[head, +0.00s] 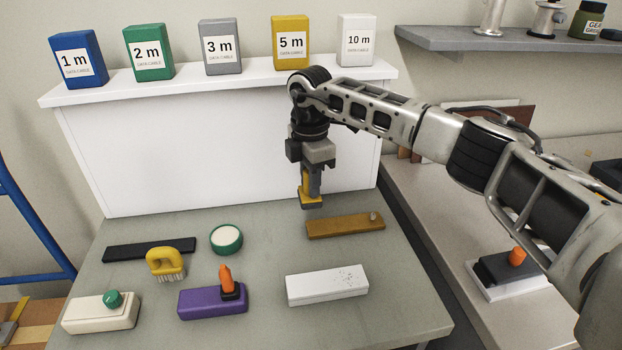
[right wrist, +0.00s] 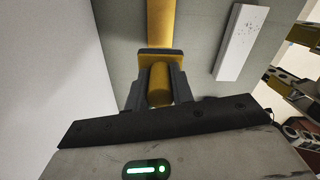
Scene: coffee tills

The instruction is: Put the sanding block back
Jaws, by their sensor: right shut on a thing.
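My right gripper (head: 311,180) is shut on a yellow block with an upright round handle, which looks to be the sanding block (head: 309,202). It is held upright above the back of the grey table, at the left end of a long ochre base (head: 340,228) with a small grey peg at its right end. In the right wrist view the yellow handle (right wrist: 160,84) sits between the two fingers, with the block's flat body beyond them and the ochre base (right wrist: 160,22) further on. Whether the block touches the base cannot be told. My left gripper is out of view.
Nearby on the table are a white speckled block (head: 326,285), a purple block (head: 212,301) with an orange-handled piece, a cream block (head: 101,313), a yellow brush (head: 166,263), a green-rimmed disc (head: 226,239) and a black strip (head: 149,250). A white panel (head: 220,150) stands behind.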

